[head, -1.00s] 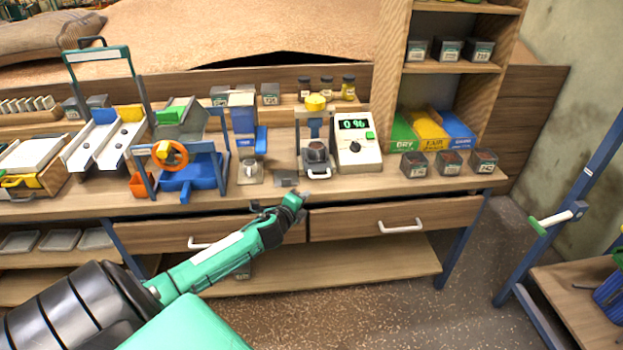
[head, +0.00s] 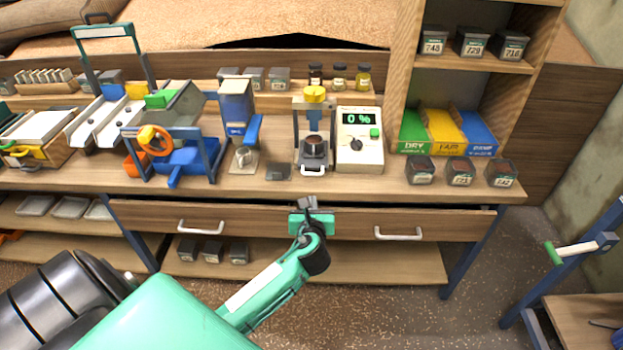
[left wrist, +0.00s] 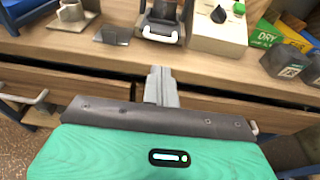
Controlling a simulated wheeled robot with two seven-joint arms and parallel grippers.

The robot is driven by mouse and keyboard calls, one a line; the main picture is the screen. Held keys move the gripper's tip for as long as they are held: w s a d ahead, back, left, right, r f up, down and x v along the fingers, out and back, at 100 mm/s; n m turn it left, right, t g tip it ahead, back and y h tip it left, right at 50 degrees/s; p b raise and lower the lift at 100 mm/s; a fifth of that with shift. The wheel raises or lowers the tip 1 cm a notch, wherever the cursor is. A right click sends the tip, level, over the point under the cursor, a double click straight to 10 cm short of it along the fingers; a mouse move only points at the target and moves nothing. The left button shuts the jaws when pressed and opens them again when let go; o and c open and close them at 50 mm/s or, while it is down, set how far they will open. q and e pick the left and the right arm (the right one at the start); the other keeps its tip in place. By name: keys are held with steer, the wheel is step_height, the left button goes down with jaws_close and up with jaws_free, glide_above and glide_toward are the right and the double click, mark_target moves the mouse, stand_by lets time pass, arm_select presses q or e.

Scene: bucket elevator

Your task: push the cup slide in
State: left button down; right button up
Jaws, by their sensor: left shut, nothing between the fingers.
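The cup slide (head: 312,169) is a grey piece with a white front handle at the base of a small press-like device with a yellow knob (head: 315,93). A dark cup (head: 313,144) sits on it. In the left wrist view the slide's handle (left wrist: 160,36) shows at the top, just beyond my fingers. My left gripper (head: 308,202) is shut and empty in front of the bench edge, below the slide and apart from it. It also shows in the left wrist view (left wrist: 160,84). My right gripper is not in view.
A meter reading 0 % (head: 359,139) stands right of the device. A small dark plate (head: 278,172) and a grey stand (head: 244,158) are to its left. Two drawers with white handles (head: 398,233) lie under the bench top. The bench front before the slide is clear.

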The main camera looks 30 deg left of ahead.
arm_select(q)
steer(key=shift+p+x, duration=0.35)
steer(key=shift+x, duration=6.05)
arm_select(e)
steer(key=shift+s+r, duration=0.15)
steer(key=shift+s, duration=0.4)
